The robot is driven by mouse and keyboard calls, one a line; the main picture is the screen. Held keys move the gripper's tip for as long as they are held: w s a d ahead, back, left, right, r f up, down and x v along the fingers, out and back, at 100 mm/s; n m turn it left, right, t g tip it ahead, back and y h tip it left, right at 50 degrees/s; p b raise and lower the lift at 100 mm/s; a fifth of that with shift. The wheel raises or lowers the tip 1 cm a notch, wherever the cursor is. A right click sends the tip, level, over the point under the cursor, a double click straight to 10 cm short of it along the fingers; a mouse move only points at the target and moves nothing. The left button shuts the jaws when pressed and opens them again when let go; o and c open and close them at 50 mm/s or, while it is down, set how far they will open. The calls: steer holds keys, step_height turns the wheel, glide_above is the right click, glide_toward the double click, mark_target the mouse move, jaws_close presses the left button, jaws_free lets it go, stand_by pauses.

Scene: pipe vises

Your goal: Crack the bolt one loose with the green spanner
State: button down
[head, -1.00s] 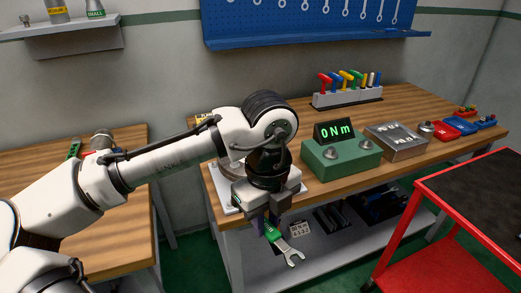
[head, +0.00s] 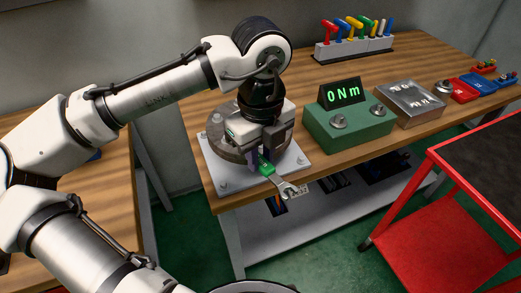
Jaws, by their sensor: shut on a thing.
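My gripper (head: 259,157) points down and is shut on the green spanner (head: 266,168) by its green handle. The spanner's silver open end (head: 291,190) points toward the lower right, past the front edge of the workbench. A round grey flange (head: 222,143) on a pale square plate (head: 245,185) with bolts at its corners sits at the bench's near left corner. My gripper is over its front right part and hides some of it. I cannot tell which bolt is bolt one, or whether the spanner touches any bolt.
A green box (head: 350,132) with two bolt heads stands to the right, its display (head: 341,93) reading 0 Nm. Beyond are a metal box (head: 409,104), red and blue trays (head: 466,90) and a rack of coloured tools (head: 354,40). A red cart (head: 430,225) stands at the lower right.

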mark_target(261, 160)
steer(key=shift+r, duration=0.1)
steer(key=shift+f+b, duration=0.45)
steer(key=shift+f, duration=1.15)
steer(key=shift+w+a+p, duration=0.25)
steer(key=shift+w+a, duration=0.25)
steer(key=shift+w, duration=0.25)
steer(key=shift+w+a+p, duration=0.2)
steer(key=shift+w+a, duration=0.25)
steer(key=shift+w, duration=0.3)
stand_by(1.1)
steer(key=shift+w+d+n+p, duration=0.3)
steer(key=shift+d+n, duration=0.1)
steer(key=shift+n, duration=0.2)
steer(key=shift+w+d+n+p, duration=0.3)
steer(key=shift+d+n, duration=0.05)
steer(key=shift+n, duration=0.25)
